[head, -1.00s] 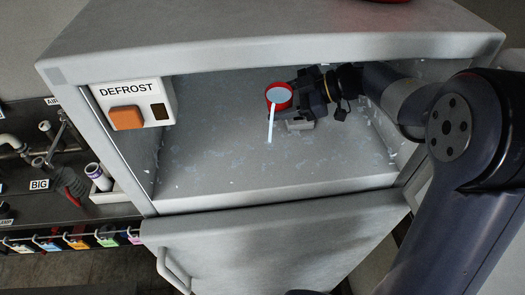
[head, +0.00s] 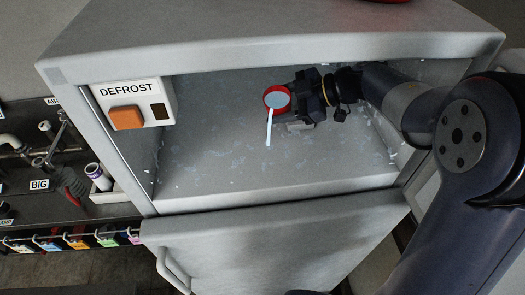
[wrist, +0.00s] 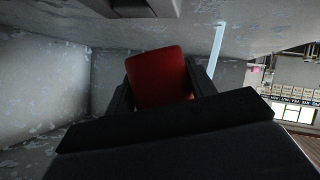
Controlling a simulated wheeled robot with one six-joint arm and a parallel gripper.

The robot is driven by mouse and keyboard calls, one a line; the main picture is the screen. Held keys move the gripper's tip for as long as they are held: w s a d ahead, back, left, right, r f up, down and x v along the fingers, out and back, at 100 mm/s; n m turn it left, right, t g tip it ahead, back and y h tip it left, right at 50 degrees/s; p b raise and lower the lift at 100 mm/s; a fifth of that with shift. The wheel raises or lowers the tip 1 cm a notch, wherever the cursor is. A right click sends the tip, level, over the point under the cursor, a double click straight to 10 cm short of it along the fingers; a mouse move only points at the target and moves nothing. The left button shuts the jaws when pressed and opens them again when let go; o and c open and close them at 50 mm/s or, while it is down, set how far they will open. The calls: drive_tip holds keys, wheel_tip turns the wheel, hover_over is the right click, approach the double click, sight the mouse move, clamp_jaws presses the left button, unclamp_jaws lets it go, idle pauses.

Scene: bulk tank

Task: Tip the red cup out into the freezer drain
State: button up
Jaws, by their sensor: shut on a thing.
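The red cup (head: 267,92) is inside the open freezer, tipped with its round mouth toward the head camera and a pale grey-blue surface inside. A thin pale streak (head: 269,128), like a stream, runs from its lower rim down toward the freezer floor; it also shows in the wrist view (wrist: 217,45). My gripper (head: 293,98) is shut on the cup from the right. The wrist view shows the cup's red side (wrist: 158,75) between my two fingers. A small grey block (head: 299,126) lies below my gripper, partly hidden; I cannot tell whether it is the drain.
The freezer (head: 270,48) has frosty walls close around my arm. A DEFROST box (head: 127,103) with an orange button is at its left front. The freezer's lower door (head: 270,245) is below. A bench (head: 60,215) with pipes and coloured tags is at left.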

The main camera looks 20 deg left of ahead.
sight(273, 114)
drive_tip(key=shift+s+r+n+t, duration=0.3)
drive_tip(key=shift+s+n+t, duration=0.1)
drive_tip(key=shift+s, duration=0.05)
idle(0.6)
drive_tip(key=shift+s+f+n+t, duration=0.45)
drive_tip(key=shift+s+n+t, duration=0.05)
drive_tip(key=shift+s, duration=0.15)
idle(0.7)
drive_tip(key=shift+s+f+n+t, duration=0.2)
drive_tip(key=shift+f+n+t, duration=0.15)
drive_tip(key=shift+n+t, duration=0.15)
idle(0.9)
drive_tip(key=shift+r+n+t+b, duration=0.45)
drive_tip(key=shift+n+t, duration=0.25)
drive_tip(key=shift+t, duration=0.1)
idle(1.2)
drive_tip(key=shift+r+t+b, duration=0.15)
drive_tip(key=shift+t+b, duration=0.15)
drive_tip(key=shift+b, duration=0.9)
drive_tip(key=shift+s+f+n+t+b, duration=0.15)
drive_tip(key=shift+f+n+t+b, duration=0.45)
drive_tip(key=shift+b, duration=2.25)
drive_tip(key=shift+s+r, duration=0.15)
drive_tip(key=shift+r, duration=0.2)
